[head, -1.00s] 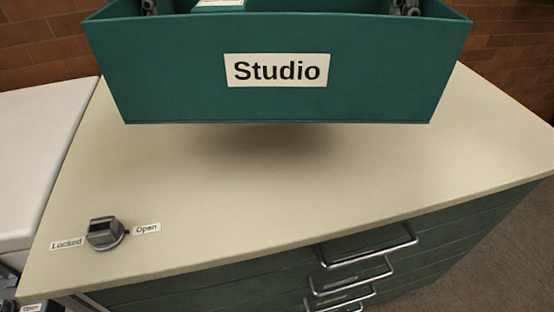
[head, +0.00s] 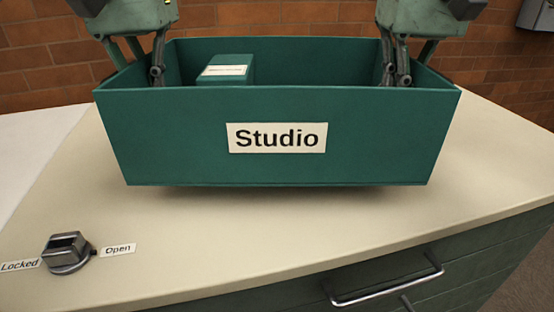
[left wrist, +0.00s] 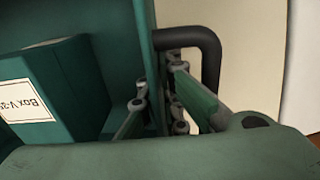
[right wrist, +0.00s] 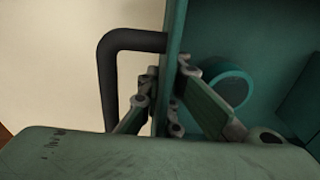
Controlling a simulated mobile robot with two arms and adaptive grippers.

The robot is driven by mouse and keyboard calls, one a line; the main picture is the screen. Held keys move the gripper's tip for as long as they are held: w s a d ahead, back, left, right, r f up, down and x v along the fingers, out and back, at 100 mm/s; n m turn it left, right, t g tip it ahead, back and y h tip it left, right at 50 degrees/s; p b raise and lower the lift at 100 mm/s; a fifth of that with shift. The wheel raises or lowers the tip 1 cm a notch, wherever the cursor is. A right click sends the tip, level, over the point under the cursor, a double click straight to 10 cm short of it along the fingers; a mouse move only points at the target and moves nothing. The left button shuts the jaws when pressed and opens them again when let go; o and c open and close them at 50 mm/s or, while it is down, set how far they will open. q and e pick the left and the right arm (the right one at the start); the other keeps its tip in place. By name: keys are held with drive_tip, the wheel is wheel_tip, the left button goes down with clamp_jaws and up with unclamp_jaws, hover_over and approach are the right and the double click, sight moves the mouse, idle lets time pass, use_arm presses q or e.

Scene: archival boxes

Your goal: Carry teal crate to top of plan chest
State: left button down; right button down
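The teal crate (head: 380,135), labelled "Studio", is level over the plan chest's cream top (head: 250,240). A thin dark shadow lies right under it; I cannot tell whether it touches or hangs just above. My left gripper (head: 157,75) is shut on the crate's left end wall, one finger inside and one outside; the left wrist view shows the fingers (left wrist: 158,103) beside a dark handle. My right gripper (head: 392,75) is shut on the right end wall in the same way; its fingers (right wrist: 166,98) also show in the right wrist view.
Inside the crate are a teal box with a white label (head: 226,70) and a round teal thing (right wrist: 232,88). A knob (head: 66,252) between "Locked" and "Open" labels sits at the top's front left. A brick wall stands behind. The top in front of the crate is clear.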

use_arm(q)
drive_tip(key=shift+f, duration=0.1)
use_arm(e)
drive_tip(key=shift+d+f, duration=0.1)
